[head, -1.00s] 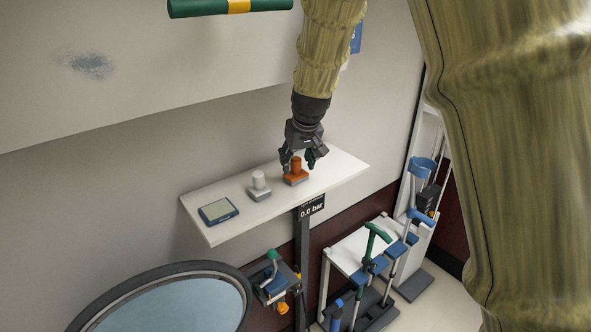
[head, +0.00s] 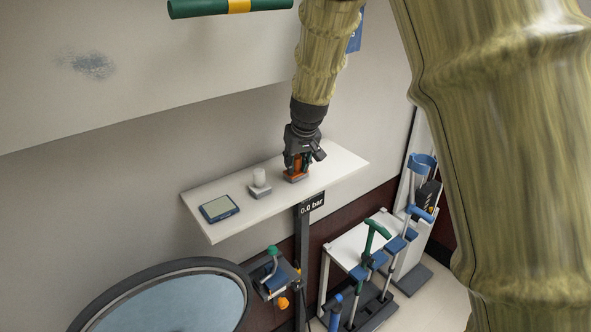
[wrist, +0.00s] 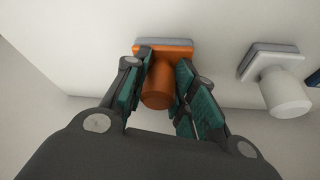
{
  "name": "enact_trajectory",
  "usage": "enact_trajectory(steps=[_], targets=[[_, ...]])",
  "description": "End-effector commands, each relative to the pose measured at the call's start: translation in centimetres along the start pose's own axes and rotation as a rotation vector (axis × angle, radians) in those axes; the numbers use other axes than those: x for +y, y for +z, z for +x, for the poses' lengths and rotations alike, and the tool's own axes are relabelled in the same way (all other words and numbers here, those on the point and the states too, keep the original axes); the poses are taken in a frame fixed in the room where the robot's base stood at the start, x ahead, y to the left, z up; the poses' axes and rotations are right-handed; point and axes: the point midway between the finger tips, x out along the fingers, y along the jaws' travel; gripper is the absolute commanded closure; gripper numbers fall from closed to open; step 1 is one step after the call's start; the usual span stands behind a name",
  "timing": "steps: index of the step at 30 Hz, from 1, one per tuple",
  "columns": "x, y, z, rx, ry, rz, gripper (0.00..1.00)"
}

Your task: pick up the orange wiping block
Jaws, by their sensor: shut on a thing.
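The orange wiping block (head: 296,177) stands on the white shelf, with an orange knob on an orange plate and a grey pad below. In the wrist view its orange knob (wrist: 158,85) is between my two green-padded fingers. My gripper (head: 297,163) has come down over the block and is shut on its knob; the fingers hide part of the knob in the head view. My gripper also shows in the wrist view (wrist: 160,88). The block's pad appears to rest on the shelf.
A white block of the same shape (head: 259,182) stands left of the orange one, also in the wrist view (wrist: 277,82). A blue-framed device (head: 219,208) lies farther left on the shelf (head: 335,163). Crutches (head: 374,245) and a round mirror-like disc (head: 175,305) are below.

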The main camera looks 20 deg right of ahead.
Motion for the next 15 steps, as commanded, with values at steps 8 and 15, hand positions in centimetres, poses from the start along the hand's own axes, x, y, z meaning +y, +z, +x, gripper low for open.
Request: enact_trajectory(steps=[8,15], targets=[[0.0,-0.2,-0.3,0.001,0.0,0.0,0.97],[0.0,-1.0,-2.1,0.004,0.001,0.0,0.97]])
